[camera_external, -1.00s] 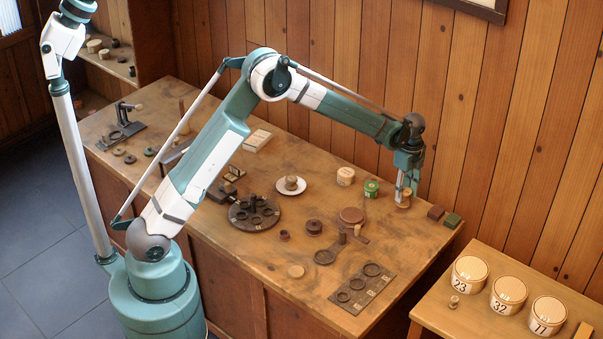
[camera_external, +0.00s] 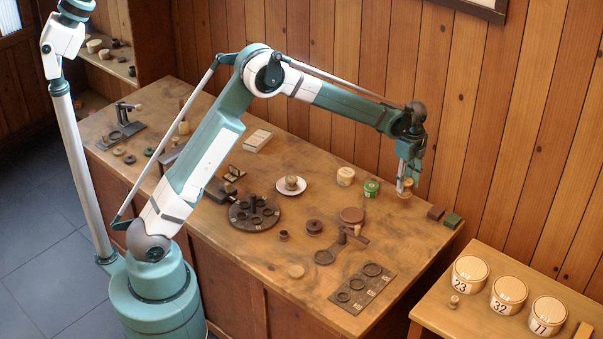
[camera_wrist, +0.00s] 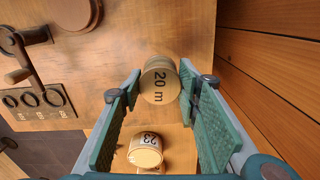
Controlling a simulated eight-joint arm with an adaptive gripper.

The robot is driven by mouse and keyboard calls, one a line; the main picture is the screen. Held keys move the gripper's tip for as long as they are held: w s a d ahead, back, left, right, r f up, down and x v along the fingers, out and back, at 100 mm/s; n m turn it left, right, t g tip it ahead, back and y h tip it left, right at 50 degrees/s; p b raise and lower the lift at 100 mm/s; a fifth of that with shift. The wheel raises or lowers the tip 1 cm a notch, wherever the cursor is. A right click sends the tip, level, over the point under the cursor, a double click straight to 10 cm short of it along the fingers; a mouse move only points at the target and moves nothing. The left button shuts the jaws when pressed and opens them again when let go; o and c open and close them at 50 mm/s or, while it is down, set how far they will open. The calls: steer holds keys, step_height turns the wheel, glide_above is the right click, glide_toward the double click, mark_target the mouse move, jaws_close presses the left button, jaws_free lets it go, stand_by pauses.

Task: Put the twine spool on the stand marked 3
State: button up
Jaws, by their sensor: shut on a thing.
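A tan round spool marked "20 m" (camera_wrist: 160,84) sits between my fingertips in the wrist view; I take it as the twine spool. My gripper (camera_external: 404,181) is shut on it near the table's back right. The spool also shows below the fingers in the external view (camera_external: 405,192); whether it touches the table I cannot tell. A dark strip with three rings and pale labels (camera_external: 340,307) lies at the front right and also shows in the wrist view (camera_wrist: 41,114). No 3 is readable on it.
A green spool (camera_external: 371,188) and a pale one (camera_external: 346,176) stand left of my gripper. Dark and green blocks (camera_external: 452,220) lie to its right. A round dark plate with rings (camera_external: 240,222) is mid-table. Numbered tubs (camera_external: 508,294) stand on a side table.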

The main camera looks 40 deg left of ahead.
steer(key=shift+s, duration=0.1)
steer(key=shift+s+a+r, duration=0.25)
steer(key=shift+s+a, duration=0.15)
steer(key=shift+a, duration=0.05)
step_height(320, 180, up, 4)
steer(key=n, duration=0.1)
glide_above(352, 214)
steer(key=shift+d+f+p, duration=0.1)
steer(key=shift+p, duration=0.2)
steer(key=shift+f, duration=3.15)
steer(key=shift+f, duration=1.85)
steer(key=shift+f, duration=0.2)
